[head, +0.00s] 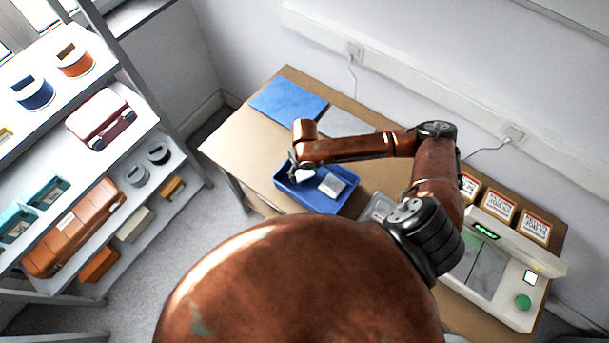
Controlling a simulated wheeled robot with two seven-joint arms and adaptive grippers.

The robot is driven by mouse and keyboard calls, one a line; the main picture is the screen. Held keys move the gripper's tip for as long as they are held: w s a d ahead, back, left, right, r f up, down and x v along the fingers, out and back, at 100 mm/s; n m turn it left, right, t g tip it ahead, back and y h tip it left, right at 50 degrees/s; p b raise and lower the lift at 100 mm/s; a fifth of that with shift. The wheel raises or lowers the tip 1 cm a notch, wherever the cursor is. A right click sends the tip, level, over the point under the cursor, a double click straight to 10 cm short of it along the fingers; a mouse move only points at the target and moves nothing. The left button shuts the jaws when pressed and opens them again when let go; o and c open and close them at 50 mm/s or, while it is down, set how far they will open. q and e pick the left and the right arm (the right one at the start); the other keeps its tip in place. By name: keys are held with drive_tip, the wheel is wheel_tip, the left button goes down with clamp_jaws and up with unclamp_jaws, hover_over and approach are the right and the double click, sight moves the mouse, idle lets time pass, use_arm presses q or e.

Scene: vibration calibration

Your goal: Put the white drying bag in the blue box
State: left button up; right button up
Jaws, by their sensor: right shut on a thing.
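The blue box (345,206) is an open shallow tray on the brown table. A pale, block-like white item (331,185) lies inside it. My right gripper (301,174) points down over the left part of the blue box. It is shut on a small white thing (307,173), which looks like the white drying bag; the fingers partly hide it. I cannot tell whether this thing touches the box floor. My left gripper is out of view.
A blue mat (289,101) and a grey sheet (349,123) lie at the back of the table (237,137). A grey tray (377,207) stands right of the box. A machine with a green button (522,302) and framed labels (497,205) are at right. Shelves (140,145) stand left.

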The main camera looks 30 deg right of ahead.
sight(304, 175)
drive_tip(key=shift+a+f, duration=0.1)
drive_tip(key=shift+f, duration=0.9)
drive_tip(key=shift+s, duration=0.1)
drive_tip(key=o, duration=1.2)
drive_tip(key=shift+f, duration=0.15)
drive_tip(key=shift+c, duration=0.2)
wheel_tip(304, 175, up, 12)
